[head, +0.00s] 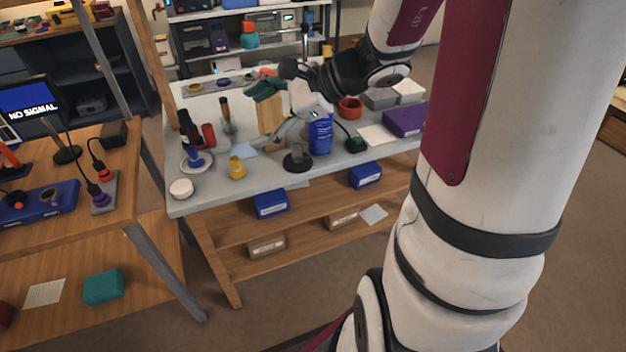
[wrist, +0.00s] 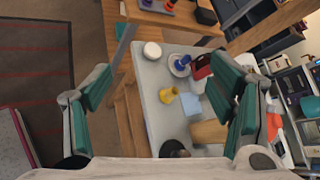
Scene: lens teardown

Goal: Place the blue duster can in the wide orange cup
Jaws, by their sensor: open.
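The blue duster can (head: 320,136) stands upright near the front of the grey worktable. An orange-red cup (head: 350,107), which appears to be the wide orange cup, sits behind and right of it. My gripper (head: 266,112) is above the table, left of the can. Its green-padded fingers are spread wide with nothing between them, as the wrist view also shows (wrist: 168,95). I cannot make out the can or that cup in the wrist view.
A yellow cup (head: 237,168), white lid (head: 181,188) and black round-based object (head: 298,160) are along the table front. A wooden block (head: 270,121) stands beneath my gripper. A purple box (head: 405,121) lies at right, beyond a pale sheet (head: 377,134).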

